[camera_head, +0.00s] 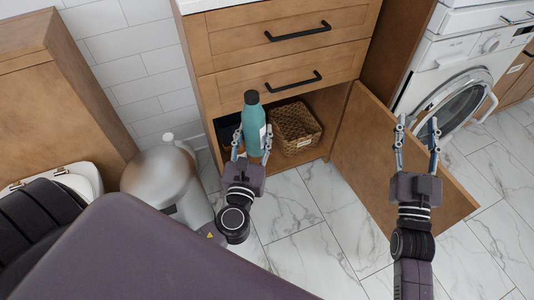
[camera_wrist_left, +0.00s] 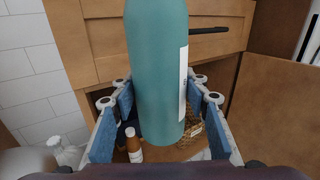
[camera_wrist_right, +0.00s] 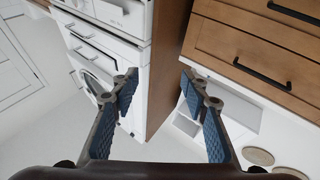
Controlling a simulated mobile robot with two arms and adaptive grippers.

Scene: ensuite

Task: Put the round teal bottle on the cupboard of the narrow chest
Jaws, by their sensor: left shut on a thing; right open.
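The round teal bottle (camera_head: 252,122) has a dark cap and a white label, and is upright. My left gripper (camera_head: 253,150) is shut on it, in front of the narrow chest (camera_head: 232,62). In the left wrist view the bottle (camera_wrist_left: 158,70) stands between the blue finger pads, its cap out of the picture. The chest's lower cupboard (camera_head: 325,108) is open, its door (camera_head: 375,150) swung out to the right. My right gripper (camera_head: 417,128) is open and empty, in front of the door. In the right wrist view its fingers (camera_wrist_right: 157,85) are apart with nothing between them.
A wicker basket (camera_head: 294,127) stands inside the cupboard; a small brown bottle (camera_wrist_left: 133,145) shows there in the left wrist view. A grey rounded bin (camera_head: 160,175) is left of my left gripper. A washing machine (camera_head: 440,85) stands at the right. The marble floor in front is clear.

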